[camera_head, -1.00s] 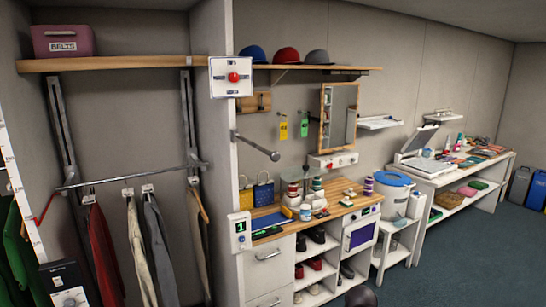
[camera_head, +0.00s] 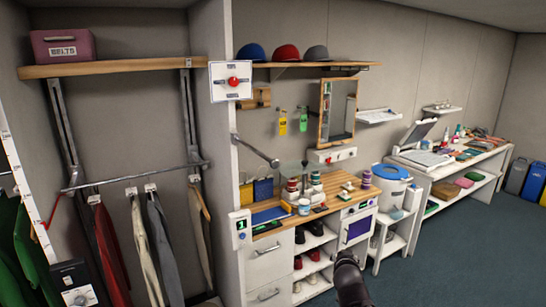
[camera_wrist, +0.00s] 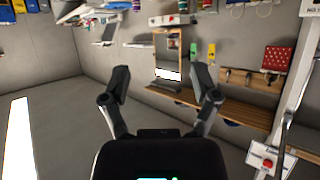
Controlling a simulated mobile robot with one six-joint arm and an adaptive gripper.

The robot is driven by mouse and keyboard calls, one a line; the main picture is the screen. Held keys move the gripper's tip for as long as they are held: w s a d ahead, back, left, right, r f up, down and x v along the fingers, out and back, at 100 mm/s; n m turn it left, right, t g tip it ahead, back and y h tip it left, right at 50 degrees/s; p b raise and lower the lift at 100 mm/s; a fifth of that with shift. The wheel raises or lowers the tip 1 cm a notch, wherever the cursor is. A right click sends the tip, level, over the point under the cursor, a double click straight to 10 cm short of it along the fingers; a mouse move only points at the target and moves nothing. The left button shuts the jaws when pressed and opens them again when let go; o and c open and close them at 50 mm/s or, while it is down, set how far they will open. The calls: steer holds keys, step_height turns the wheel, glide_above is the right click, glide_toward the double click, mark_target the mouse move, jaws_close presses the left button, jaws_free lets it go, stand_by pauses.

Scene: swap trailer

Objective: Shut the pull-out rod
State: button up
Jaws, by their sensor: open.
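The pull-out rod (camera_head: 255,149) is a grey metal bar in the head view. It sticks out from the edge of the white partition (camera_head: 217,150), angled down to the right, with a round end cap. It stands extended and nothing touches it. A dark part of my arm shows at the bottom of the head view, well below and right of the rod. In the wrist view, which looks upside down, my gripper (camera_wrist: 160,85) is open with nothing between its fingers. I cannot clearly tell the rod in that view.
A switch box with a red knob (camera_head: 232,80) is above the rod. The hat shelf (camera_head: 320,67) and mirror (camera_head: 338,112) are to its right. A wooden counter (camera_head: 335,190) with several items lies below. A clothes rail (camera_head: 135,176) is at left. The floor at right is open.

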steer(key=w+a+r+n+t+y+p, duration=0.2)
steer(key=a+r+t+y+p, duration=0.25)
steer(key=r, duration=0.75)
steer(key=n+t+y+p, duration=0.2)
steer(key=n+y, duration=0.5)
steer(key=y, duration=0.3)
glide_toward(275, 164)
steer(key=s+d, duration=0.2)
steer(key=s, duration=0.1)
steer(key=shift+w+f+g, duration=0.2)
steer(key=shift+f+g, duration=0.05)
steer(key=shift+f, duration=0.25)
steer(key=shift+w, duration=0.15)
steer(key=shift+p+x, duration=2.8)
steer(key=shift+x, duration=4)
